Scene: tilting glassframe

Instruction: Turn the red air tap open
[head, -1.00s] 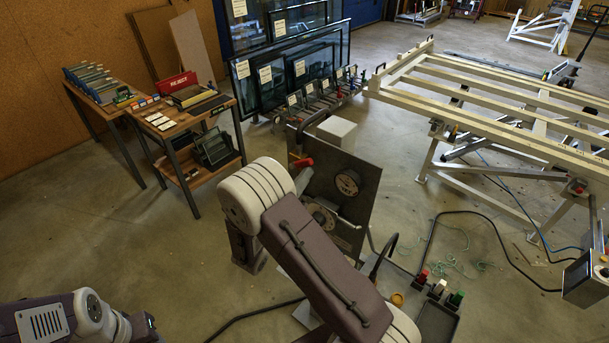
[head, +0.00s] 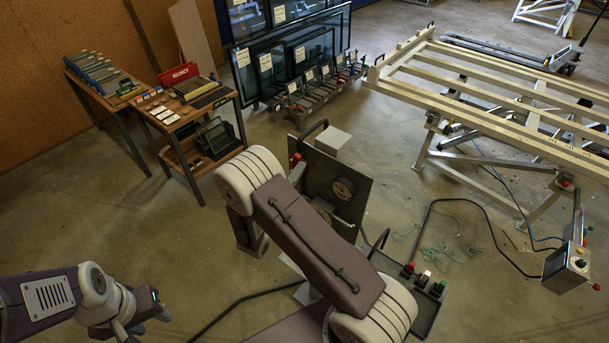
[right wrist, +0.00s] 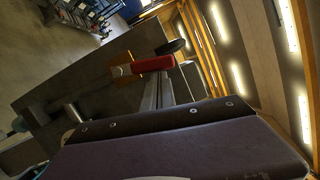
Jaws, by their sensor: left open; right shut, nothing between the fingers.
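The red air tap (head: 296,159) shows as a small red handle at the upper left edge of a dark upright panel (head: 352,207) in the head view. In the right wrist view the red handle (right wrist: 154,66) lies roughly crosswise, with a pale end at its left and a yellow-orange part behind it. My right gripper (right wrist: 166,82) is shut and empty, its fingers pointing at the red handle; I cannot tell whether they touch it. My right arm hides this gripper in the head view. My left gripper (head: 148,318) is open and empty at the lower left, far from the tap.
A tilting frame table (head: 480,140) stands right, a wooden workbench (head: 190,110) left. A black hose crosses the floor.

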